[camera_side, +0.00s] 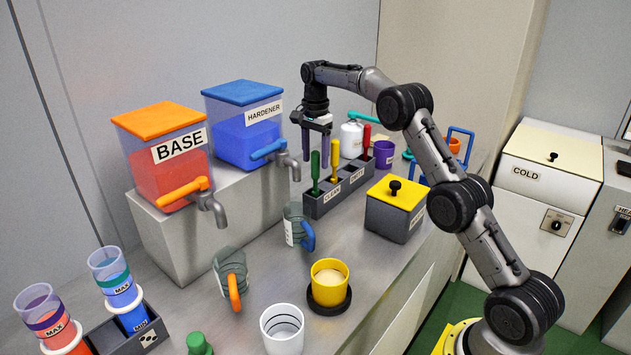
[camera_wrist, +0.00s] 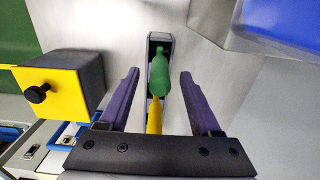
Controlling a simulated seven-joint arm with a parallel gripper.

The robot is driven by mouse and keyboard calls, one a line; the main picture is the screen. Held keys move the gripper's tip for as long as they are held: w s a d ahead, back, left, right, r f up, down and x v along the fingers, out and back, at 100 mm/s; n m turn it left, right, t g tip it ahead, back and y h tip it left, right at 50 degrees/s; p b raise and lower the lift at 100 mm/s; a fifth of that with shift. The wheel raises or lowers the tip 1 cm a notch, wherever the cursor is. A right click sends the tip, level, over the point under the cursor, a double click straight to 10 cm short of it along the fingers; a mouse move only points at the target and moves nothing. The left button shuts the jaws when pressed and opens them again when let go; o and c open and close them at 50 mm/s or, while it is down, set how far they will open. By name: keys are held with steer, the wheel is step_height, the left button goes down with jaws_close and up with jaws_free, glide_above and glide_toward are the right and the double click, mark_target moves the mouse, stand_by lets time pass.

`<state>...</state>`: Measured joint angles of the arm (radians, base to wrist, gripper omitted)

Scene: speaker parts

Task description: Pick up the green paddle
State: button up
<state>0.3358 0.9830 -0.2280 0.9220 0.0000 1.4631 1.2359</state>
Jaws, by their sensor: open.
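The green paddle (camera_side: 315,168) stands upright in the near end slot of a dark grey rack (camera_side: 316,208) labelled CLEAN and DIRTY. A yellow paddle (camera_side: 335,160) and a red paddle (camera_side: 366,138) stand farther along the same rack. My gripper (camera_side: 312,160) is open and points down above the rack, near the green and yellow paddles. In the wrist view, the green handle (camera_wrist: 158,74) lies between the two open fingers, slightly ahead of their tips, and the yellow handle (camera_wrist: 154,115) is behind it. Neither finger visibly touches a handle.
The blue-lidded HARDENER dispenser (camera_side: 243,125) and its tap stand close to the left of my gripper. A yellow-lidded box (camera_side: 395,208) is right of the rack. Jugs (camera_side: 296,228) and a yellow cup (camera_side: 329,280) stand in front.

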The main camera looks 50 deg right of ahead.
glide_above(315, 190)
steer(key=f, duration=0.4)
steer(key=shift+w+d+f, duration=0.15)
steer(key=shift+d, duration=0.15)
jaws_close()
